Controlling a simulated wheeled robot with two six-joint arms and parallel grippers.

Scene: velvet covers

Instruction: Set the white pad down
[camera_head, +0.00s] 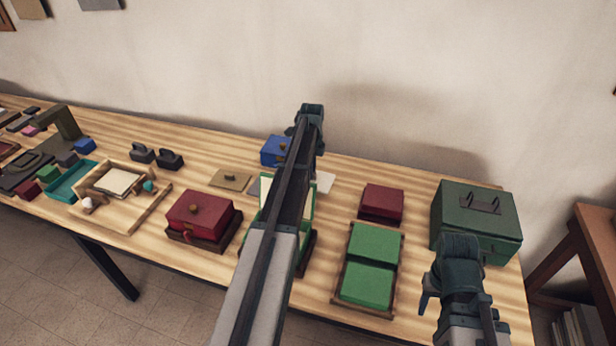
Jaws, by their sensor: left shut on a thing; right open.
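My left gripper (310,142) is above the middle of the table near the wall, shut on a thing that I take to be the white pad. A white pad (324,182) shows just below this gripper, partly hidden by my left arm; I cannot see the contact or whether it touches the table. A green-rimmed open box (308,202) lies under the arm, mostly hidden. My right gripper (440,290) is open and empty at the lower right, in front of the dark green case.
A dark green case (475,222), a tray with green pads (368,268) and a dark red box (381,200) stand right. A red knobbed box (203,216), a blue box (273,151) and a wooden tray (140,216) stand left. The wall (400,80) rises behind.

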